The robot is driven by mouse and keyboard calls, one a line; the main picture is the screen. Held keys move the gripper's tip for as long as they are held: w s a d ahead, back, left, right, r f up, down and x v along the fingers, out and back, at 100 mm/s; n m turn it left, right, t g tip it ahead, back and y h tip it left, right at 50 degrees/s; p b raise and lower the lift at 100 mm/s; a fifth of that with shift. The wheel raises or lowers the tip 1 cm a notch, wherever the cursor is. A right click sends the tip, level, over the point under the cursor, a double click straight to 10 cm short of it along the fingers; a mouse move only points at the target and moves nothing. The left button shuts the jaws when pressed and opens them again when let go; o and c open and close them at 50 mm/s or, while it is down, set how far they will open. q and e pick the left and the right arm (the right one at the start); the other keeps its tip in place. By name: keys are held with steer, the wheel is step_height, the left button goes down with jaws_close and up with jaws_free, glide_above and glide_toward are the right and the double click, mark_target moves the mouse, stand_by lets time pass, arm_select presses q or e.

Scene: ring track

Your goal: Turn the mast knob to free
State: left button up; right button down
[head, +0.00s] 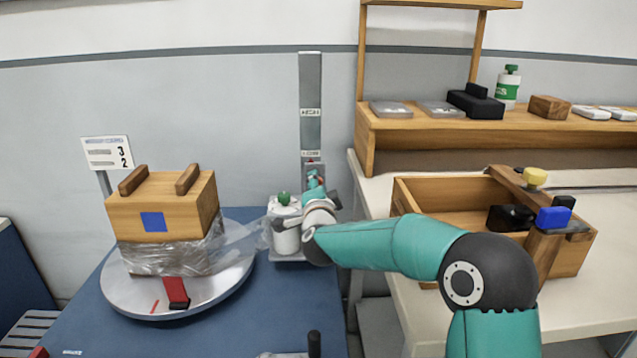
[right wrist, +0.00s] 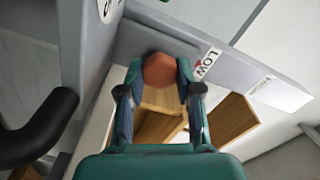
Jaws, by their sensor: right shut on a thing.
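The grey mast (head: 310,95) stands upright against the wall behind the blue table in the head view. My right gripper (head: 315,184) is at the lower part of the mast. In the right wrist view, the orange-red knob (right wrist: 159,70) sits between the fingertips of my right gripper (right wrist: 158,74), which is shut on it. A label reading LOW (right wrist: 207,62) with a small red mark is beside the knob, and a paler label (right wrist: 264,83) lies farther along the grey face. The knob's pointing direction cannot be told. My left gripper is not in view.
A wooden box (head: 165,205) wrapped in clear film stands on a round grey turntable (head: 230,290) at left. A white canister (head: 285,232) with a green top is beside my right gripper. An open wooden drawer box (head: 440,195) stands on the right bench.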

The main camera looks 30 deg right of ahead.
steer(key=shift+a+f+n, duration=0.2)
steer(key=shift+f+n, duration=0.2)
steer(key=shift+n, duration=0.2)
steer(key=c, duration=0.9)
jaws_free()
steer(key=shift+c, duration=0.2)
steer(key=shift+o, duration=0.8)
steer(key=shift+w, duration=0.1)
steer(key=shift+r, duration=0.2)
steer(key=shift+d, duration=0.1)
steer(key=v, duration=1.2)
